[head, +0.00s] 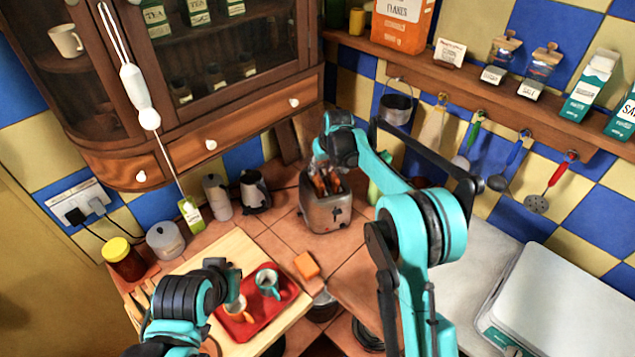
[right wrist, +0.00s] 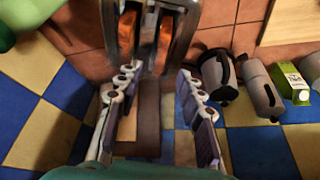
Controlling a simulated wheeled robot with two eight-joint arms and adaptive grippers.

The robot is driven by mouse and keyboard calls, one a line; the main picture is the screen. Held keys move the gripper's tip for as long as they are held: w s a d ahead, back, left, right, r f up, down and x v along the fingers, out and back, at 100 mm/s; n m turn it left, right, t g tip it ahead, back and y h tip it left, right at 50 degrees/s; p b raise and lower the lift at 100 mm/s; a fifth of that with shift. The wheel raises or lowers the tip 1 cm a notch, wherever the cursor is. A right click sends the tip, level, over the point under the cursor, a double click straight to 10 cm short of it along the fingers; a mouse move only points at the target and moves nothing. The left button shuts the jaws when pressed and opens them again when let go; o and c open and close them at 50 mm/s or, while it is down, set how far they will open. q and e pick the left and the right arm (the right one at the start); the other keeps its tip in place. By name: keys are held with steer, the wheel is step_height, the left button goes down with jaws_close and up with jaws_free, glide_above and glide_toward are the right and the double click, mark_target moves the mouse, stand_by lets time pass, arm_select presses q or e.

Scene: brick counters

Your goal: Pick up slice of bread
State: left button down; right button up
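A metal toaster (head: 328,208) stands on the tiled counter against the back wall. Two browned slices of bread (head: 326,183) stick up from its slots; in the right wrist view one slice (right wrist: 128,34) is at the left and the other slice (right wrist: 164,42) at the right. My right gripper (head: 320,162) is just above the toaster. In the right wrist view the right gripper (right wrist: 158,72) is open, its fingers apart with nothing between them, pointing toward the slices. My left arm is low at the left by the red tray; its fingers cannot be made out.
A red tray (head: 283,304) with mugs sits on a wooden board (head: 240,249). An orange block (head: 307,265) lies nearby. A wooden cabinet (head: 225,138) hangs above; utensils hang at the right.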

mark_target(318, 176)
steer(key=x, duration=0.8)
steer(key=shift+w+f, duration=0.15)
steer(key=shift+w, duration=0.05)
jaws_close()
